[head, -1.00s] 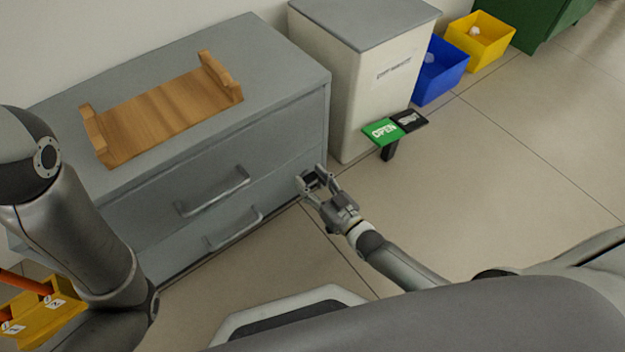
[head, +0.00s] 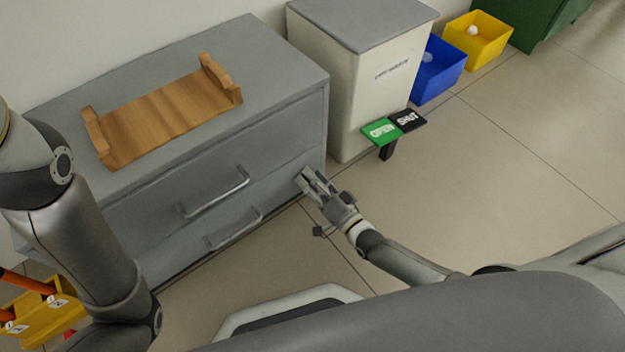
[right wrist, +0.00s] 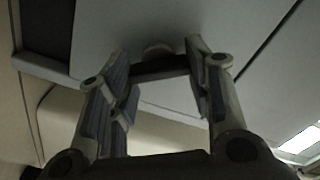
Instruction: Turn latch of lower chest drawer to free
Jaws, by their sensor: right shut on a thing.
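The grey chest (head: 285,75) has two drawers, each with a bar handle. The lower drawer (head: 285,190) is closed, its handle (head: 235,229) on its front. My right gripper (head: 308,180) is at the right end of the lower drawer front. In the right wrist view, its fingers (right wrist: 160,75) are shut on the latch (right wrist: 160,70), a dark bar lying crosswise between them in front of a small round boss (right wrist: 157,48). The fingers hide the latch in the head view. My left arm shows at the left; its gripper is out of view.
A wooden tray (head: 160,115) stands on the chest. A white bin (head: 375,85) is close to the chest's right side, with a green and black OPEN/SHUT sign (head: 393,127) before it. Blue (head: 437,75) and yellow (head: 490,45) boxes stand behind. Floor at right is clear.

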